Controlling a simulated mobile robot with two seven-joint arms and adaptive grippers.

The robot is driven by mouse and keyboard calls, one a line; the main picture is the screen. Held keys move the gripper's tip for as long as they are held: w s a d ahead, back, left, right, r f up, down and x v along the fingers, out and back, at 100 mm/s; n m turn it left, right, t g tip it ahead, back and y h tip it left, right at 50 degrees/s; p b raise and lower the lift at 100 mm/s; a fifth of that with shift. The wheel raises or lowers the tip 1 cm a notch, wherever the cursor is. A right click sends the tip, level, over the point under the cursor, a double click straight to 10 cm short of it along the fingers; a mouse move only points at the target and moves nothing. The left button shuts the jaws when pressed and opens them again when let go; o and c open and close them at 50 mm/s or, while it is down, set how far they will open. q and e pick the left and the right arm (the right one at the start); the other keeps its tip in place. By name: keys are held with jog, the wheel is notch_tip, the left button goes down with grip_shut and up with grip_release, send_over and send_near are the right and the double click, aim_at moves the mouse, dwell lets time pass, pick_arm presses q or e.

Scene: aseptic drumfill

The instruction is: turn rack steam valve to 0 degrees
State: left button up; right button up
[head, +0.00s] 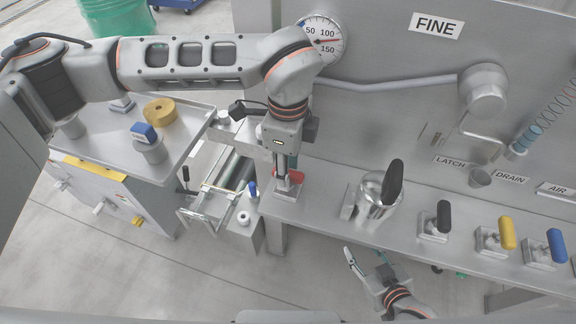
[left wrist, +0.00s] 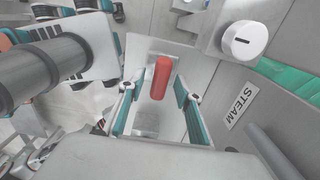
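The steam valve has a red handle (head: 290,175) on a small metal base at the left end of the steel shelf. In the left wrist view the red handle (left wrist: 161,78) stands between the two teal-padded fingers of my left gripper (left wrist: 157,105), with a gap on each side; a STEAM label (left wrist: 238,106) is to its right. In the head view my left wrist comes down over the valve and hides part of it. My right gripper (head: 366,262) is low in front of the shelf, fingers apart and empty.
Along the shelf (head: 325,205) to the right stand a steel vessel with a black handle (head: 378,198), then black (head: 443,217), yellow (head: 507,232) and blue (head: 556,246) valve handles. A dial gauge (head: 322,42) is on the panel behind. A steel cart (head: 185,150) stands left.

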pick_arm(q)
grip_shut()
